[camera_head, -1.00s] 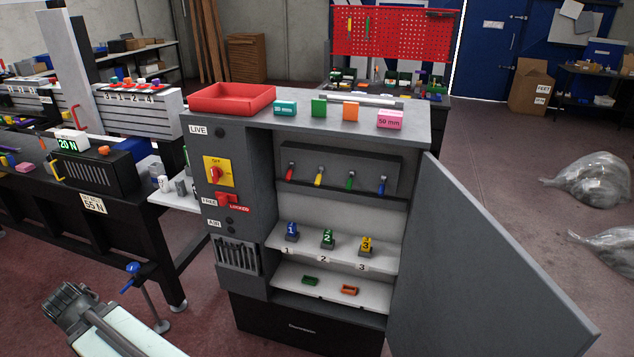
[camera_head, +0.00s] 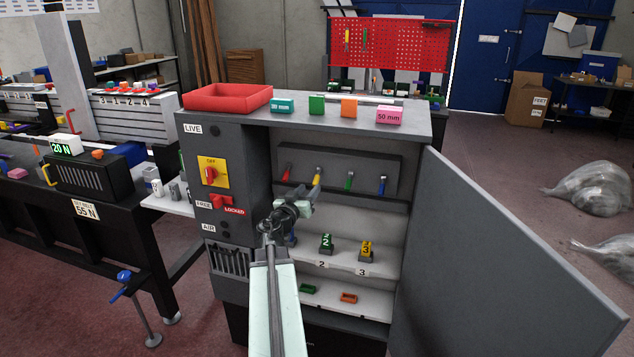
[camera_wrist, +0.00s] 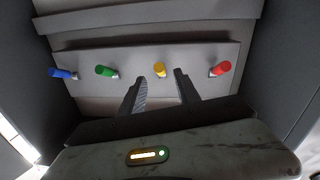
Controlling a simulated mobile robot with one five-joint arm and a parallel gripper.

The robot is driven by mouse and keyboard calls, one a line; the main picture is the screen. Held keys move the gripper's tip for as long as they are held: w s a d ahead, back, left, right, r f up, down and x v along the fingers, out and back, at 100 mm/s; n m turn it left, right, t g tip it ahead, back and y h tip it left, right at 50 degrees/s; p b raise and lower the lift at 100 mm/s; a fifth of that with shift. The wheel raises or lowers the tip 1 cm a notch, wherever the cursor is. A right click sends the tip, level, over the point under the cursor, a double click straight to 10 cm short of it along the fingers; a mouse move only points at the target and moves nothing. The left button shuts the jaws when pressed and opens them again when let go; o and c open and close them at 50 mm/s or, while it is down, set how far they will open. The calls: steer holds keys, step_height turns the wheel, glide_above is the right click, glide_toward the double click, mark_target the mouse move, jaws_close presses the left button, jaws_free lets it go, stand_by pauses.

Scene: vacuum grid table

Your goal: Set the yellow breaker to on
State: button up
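The yellow breaker (camera_head: 316,179) is a short lever on the grey panel inside the open cabinet, second from the left in the head view. The red (camera_head: 287,174), green (camera_head: 349,181) and blue (camera_head: 382,184) levers share its row, and all tilt alike. My gripper (camera_head: 303,207) is inside the cabinet opening, just below and left of the yellow lever in that view. In the wrist view, where the row runs reversed, my gripper (camera_wrist: 160,86) is open, with the yellow lever (camera_wrist: 160,69) showing between its fingertips. I cannot tell whether they touch it.
The cabinet door (camera_head: 500,250) stands open at the right. A shelf below the levers holds numbered blocks, including a green one (camera_head: 326,243) and a yellow one (camera_head: 366,251). The left cabinet face carries a red rotary switch (camera_head: 211,173). A red tray (camera_head: 227,97) sits on top.

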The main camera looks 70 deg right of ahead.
mark_target(314, 183)
steer(key=d, duration=0.7)
steer(key=shift+s, duration=0.15)
jaws_close()
stand_by(0.9)
